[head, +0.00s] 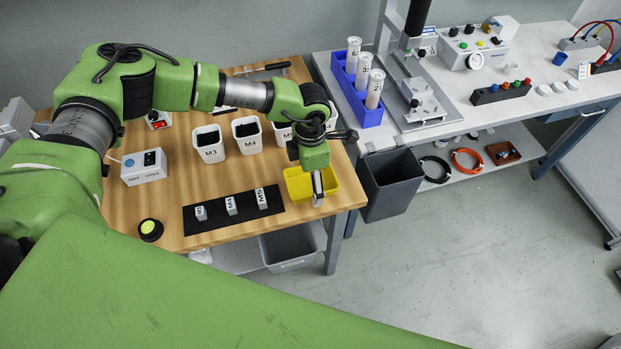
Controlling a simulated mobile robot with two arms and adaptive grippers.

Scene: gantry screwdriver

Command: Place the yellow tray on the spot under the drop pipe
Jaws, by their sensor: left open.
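The yellow tray (343,197) sits on the wooden table near its right front corner. My left gripper (317,200) is directly over the tray's front side, pointing down, with its fingers at the front wall. The gripper is open; whether it touches the tray I cannot tell. My wrist hides part of the tray's back and inside. I cannot make out the drop pipe or the spot under it for certain; a dark vertical cylinder (418,18) hangs over a grey fixture on the white bench. My right gripper is not in view.
White bins marked M3 (208,143) and M4 (247,136) stand behind the tray. A black mat (238,219) with labelled blocks lies to its left. A grey bin (392,187) hangs right of the table. A blue rack (369,114) stands on the white bench.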

